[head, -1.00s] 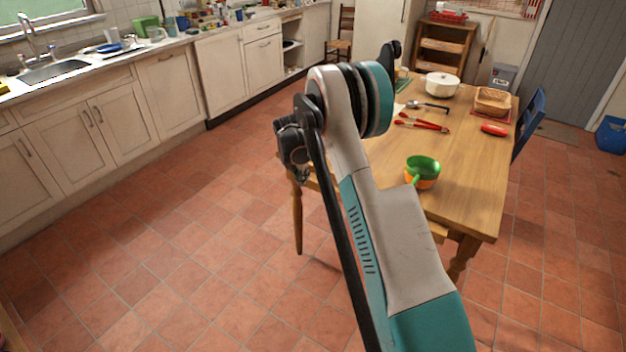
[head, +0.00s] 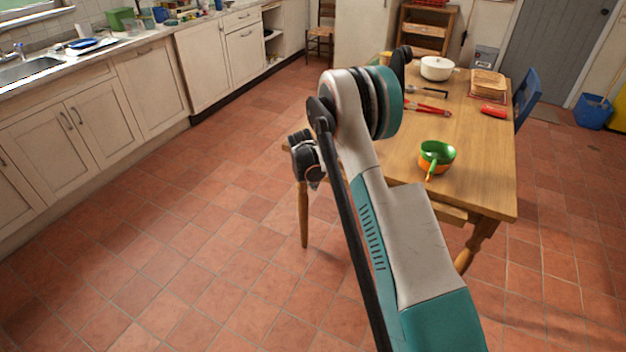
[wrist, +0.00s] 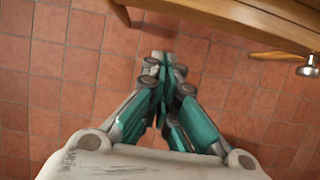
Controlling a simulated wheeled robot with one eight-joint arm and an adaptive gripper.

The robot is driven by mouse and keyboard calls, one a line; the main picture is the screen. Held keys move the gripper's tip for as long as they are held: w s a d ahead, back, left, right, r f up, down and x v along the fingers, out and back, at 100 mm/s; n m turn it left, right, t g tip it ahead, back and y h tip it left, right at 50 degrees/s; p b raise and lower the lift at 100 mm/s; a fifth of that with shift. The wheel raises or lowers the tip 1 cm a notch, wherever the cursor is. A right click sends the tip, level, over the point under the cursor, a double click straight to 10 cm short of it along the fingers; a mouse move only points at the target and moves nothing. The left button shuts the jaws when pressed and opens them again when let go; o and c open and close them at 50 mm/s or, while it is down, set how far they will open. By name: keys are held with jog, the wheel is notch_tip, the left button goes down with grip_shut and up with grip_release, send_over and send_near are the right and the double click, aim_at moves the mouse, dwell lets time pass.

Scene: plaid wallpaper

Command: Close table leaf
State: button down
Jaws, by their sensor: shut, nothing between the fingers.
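The wooden table (head: 480,180) stands at the right in the head view, partly hidden behind my arm. A short wooden piece (head: 447,213) juts out below its near edge; I cannot tell whether it is the leaf. In the wrist view, a wooden edge (wrist: 235,18) of the table runs across the top right, with a metal knob (wrist: 308,70) at the far right. My gripper (wrist: 162,62) is shut and empty over the floor tiles, below and apart from this edge in the picture. Its fingers are not clearly visible in the head view.
A green and orange pan (head: 436,158), red tongs (head: 430,108), a white pot (head: 436,68) and a basket (head: 487,82) sit on the tabletop. A blue chair (head: 527,97) stands at its right side. Cabinets (head: 150,85) line the left wall. The tiled floor (head: 200,230) between is clear.

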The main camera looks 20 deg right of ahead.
jog(key=shift+w+d+f+b, duration=0.3)
jog(key=shift+w+d, duration=0.2)
jog(key=shift+d, duration=0.1)
jog(key=shift+w+d+f+b, duration=0.2)
jog(key=shift+w+d+b, duration=0.1)
jog(key=shift+w+d, duration=0.25)
jog(key=shift+w+d+f+b, duration=0.3)
jog(key=shift+w+d, duration=0.15)
jog(key=shift+d, duration=0.2)
jog(key=shift+r, duration=0.1)
jog(key=shift+w+d, duration=0.9)
jog(key=shift+d, duration=0.1)
